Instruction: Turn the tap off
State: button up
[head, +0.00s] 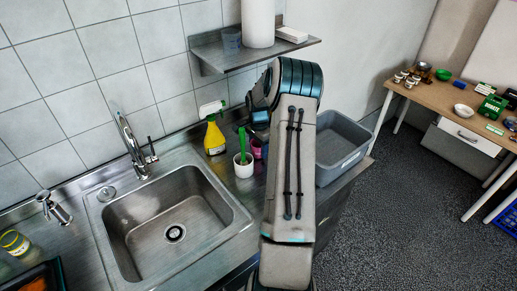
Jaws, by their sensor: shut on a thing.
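The tap (129,143) is a slim chrome mixer at the back edge of the steel sink (158,232). Its small lever (152,152) sticks up on the right side of the base. No water stream can be made out, and the basin looks empty around its drain. My arm rises through the middle of the view, to the right of the sink, and bends at the top. My gripper is hidden behind the arm, so its hold cannot be seen. Nothing of mine touches the tap or its lever.
Right of the sink stand a yellow spray bottle (214,138), a white cup (243,168) with a green brush and a grey tub (340,147). A wall shelf (215,56) overhangs them. A soap dispenser (54,208) stands left. The space above the basin is clear.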

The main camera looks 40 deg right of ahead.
jog(key=shift+s+r+b, duration=0.1)
jog(key=shift+r+b, duration=1)
jog(key=shift+r, duration=2.1)
jog(key=s+b, duration=0.5)
jog(key=s, duration=1.2)
jog(key=shift+s+b, duration=0.35)
jog(key=shift+s, duration=0.05)
